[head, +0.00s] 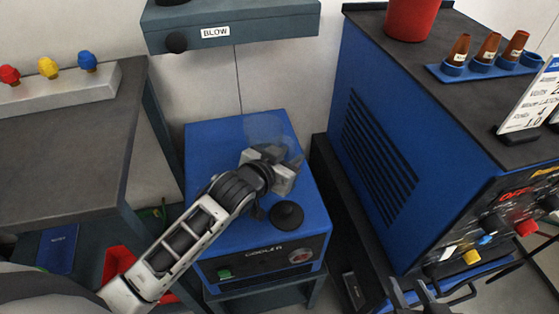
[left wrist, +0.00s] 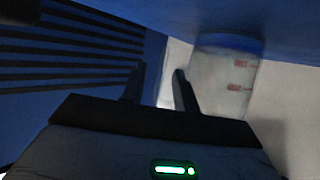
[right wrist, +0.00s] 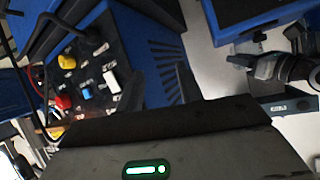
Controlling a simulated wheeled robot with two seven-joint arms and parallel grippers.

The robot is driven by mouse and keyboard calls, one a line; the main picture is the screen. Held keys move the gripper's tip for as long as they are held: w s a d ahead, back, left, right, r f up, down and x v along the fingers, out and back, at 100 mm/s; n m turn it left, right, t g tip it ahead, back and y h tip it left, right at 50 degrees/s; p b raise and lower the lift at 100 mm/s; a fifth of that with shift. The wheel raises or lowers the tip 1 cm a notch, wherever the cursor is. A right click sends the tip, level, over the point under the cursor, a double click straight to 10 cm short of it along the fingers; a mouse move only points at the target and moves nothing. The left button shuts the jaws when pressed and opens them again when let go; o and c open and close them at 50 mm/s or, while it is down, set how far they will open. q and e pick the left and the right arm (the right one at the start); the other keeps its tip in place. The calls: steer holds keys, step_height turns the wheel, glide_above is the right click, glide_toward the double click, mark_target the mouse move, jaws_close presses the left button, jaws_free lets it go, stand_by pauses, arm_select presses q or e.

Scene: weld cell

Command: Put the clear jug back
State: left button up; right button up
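The clear jug (head: 265,128) is faint and see-through, at the back of the blue cooler's top (head: 215,150). It also shows in the left wrist view (left wrist: 223,85), with red marks, just right of the fingers. My left gripper (head: 272,168) is over the cooler top, in front of the jug and partly covering it. Its fingers are apart with a pale strip between them; I cannot tell whether that is the jug's handle. The black round pad (head: 286,215) at the cooler's front is bare. My right gripper (head: 418,294) is open and empty at lower right.
A large blue machine (head: 375,130) stands right of the cooler, with a red container (head: 410,18) and brown bottles (head: 487,46) on top. A BLOW shelf (head: 270,25) overhangs behind. A dark table (head: 65,150) stands at left.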

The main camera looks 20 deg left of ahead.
arm_select(q)
steer(key=p+v, duration=0.2)
steer(key=v, duration=1)
steer(key=shift+n+g+h, duration=0.5)
steer(key=shift+g+h, duration=0.1)
steer(key=shift+g, duration=0.3)
steer(key=s+d+f, duration=0.1)
steer(key=s+f, duration=0.1)
steer(key=s, duration=0.1)
steer(key=s+d+f, duration=0.3)
steer(key=s+f, duration=0.1)
steer(key=s, duration=0.1)
steer(key=shift+s+d+f, duration=0.15)
steer(key=shift+s+d, duration=0.05)
steer(key=shift+s, duration=0.2)
